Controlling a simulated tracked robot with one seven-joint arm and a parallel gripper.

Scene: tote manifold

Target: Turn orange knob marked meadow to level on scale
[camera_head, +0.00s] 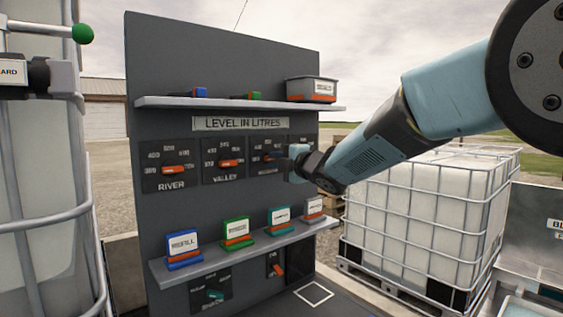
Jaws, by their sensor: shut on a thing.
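A grey upright panel headed "LEVEL IN LITRES" carries a row of dark dial plates, with orange knobs showing on several. The third dial plate (266,145) from the left has an orange knob (268,158), partly covered by my gripper (284,158); the label below it is too small to read surely, and could be meadow. My gripper comes in from the right and is shut on this knob. The scale marks around it are partly hidden. The river knob (173,170) and valley knob (230,163) lie to the left, both clear.
A shelf (220,103) above holds a grey bin (311,89) and small blue and green pieces. A lower shelf (250,248) holds several coloured card holders. A teal knob (215,295) and an orange switch (278,270) sit below. A caged white tank (430,215) stands right.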

